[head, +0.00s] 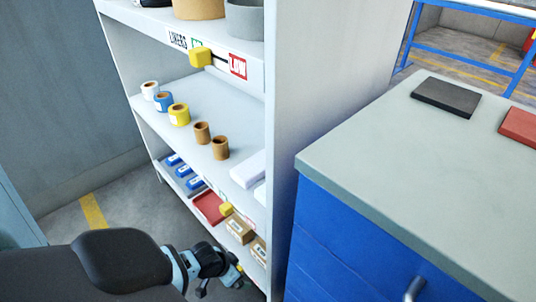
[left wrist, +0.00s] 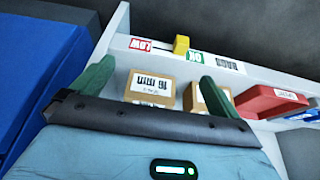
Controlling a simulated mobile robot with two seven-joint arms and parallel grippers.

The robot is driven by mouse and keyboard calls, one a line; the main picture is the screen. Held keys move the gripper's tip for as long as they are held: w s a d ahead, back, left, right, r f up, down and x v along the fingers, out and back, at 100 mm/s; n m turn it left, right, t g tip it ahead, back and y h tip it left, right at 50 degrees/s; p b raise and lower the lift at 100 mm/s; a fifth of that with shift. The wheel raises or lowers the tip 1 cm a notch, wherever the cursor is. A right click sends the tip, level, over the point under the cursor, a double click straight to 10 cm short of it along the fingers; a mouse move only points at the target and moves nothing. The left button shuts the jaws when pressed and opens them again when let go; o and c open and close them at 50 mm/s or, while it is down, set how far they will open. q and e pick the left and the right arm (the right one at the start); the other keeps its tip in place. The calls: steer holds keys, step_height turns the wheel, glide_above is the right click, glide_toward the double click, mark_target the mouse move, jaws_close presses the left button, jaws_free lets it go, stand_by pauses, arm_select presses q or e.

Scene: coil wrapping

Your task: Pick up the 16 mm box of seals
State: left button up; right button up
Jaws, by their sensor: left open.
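The 16 mm box of seals is a small cardboard box (left wrist: 150,88) with a white label, upside down in the left wrist view, that seems to read 16 mm. It stands on the low shelf and appears in the head view as the nearer cardboard box (head: 259,250). A second cardboard box (head: 240,229) stands beside it; in the left wrist view one finger partly covers it. My left gripper (left wrist: 157,75) is open and empty, its green fingers spread in front of the boxes. In the head view the gripper (head: 236,274) is low at the shelf front. My right gripper is not in view.
A yellow slider (left wrist: 181,45) sits on the label strip. The shelf's side panel (head: 310,90) and a blue cabinet (head: 345,235) stand to the right. Floor is clear at left.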

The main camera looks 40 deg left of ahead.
mark_target(264, 249)
arm_select(q)
steer(key=w+b, duration=0.1)
steer(key=w, duration=0.2)
steer(key=w+b, duration=0.1)
steer(key=w, duration=0.2)
steer(key=w+d+b, duration=0.1)
steer(key=w, duration=0.3)
steer(key=shift+f+b, duration=0.1)
steer(key=shift+b, duration=0.2)
steer(key=shift+w, duration=0.65)
steer(key=shift+w+d+b, duration=0.1)
steer(key=shift+w+b, duration=0.25)
steer(key=b+x, duration=0.3)
steer(key=x, duration=0.1)
steer(key=shift+w+f, duration=0.15)
steer(key=shift+f, duration=0.25)
steer(key=shift+r, duration=0.1)
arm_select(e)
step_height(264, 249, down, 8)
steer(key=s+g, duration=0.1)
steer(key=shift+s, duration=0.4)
arm_select(q)
steer(key=shift+c, duration=0.4)
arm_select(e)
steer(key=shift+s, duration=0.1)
